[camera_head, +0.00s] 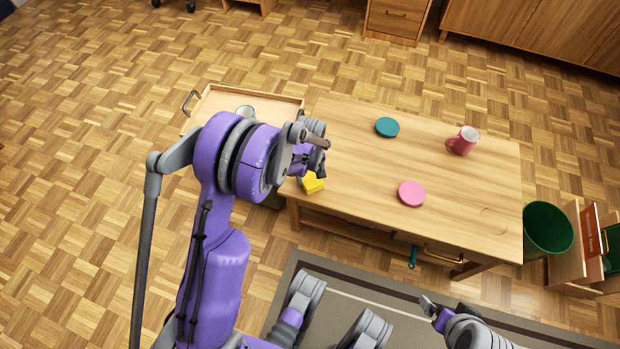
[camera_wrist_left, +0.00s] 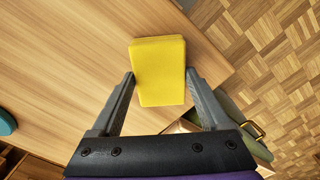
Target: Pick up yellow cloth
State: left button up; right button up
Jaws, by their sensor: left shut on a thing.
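The yellow cloth (camera_head: 313,183), a folded block shape, is at the left front corner of the wooden table (camera_head: 345,135). It also shows in the left wrist view (camera_wrist_left: 158,70), between the two grey fingers. My left gripper (camera_head: 311,172) is shut on the yellow cloth, with one finger along each side. Whether the cloth still touches the tabletop is hard to tell. My left arm hides part of the table's left end. My right gripper (camera_head: 433,308) is low at the right, apart from the table; its jaw opening is unclear.
A teal disc (camera_head: 387,127), a pink disc (camera_head: 411,193) and a red mug (camera_head: 462,141) stand on the table. A wooden tray or drawer (camera_head: 280,97) holding a cup is at the left. A green bin (camera_head: 547,230) stands right of the table.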

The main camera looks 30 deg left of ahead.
aim_at(310, 177)
pick_arm(q)
jog(key=shift+c, duration=1.1)
notch_tip(310, 177, up, 10)
jog(key=p, duration=0.3)
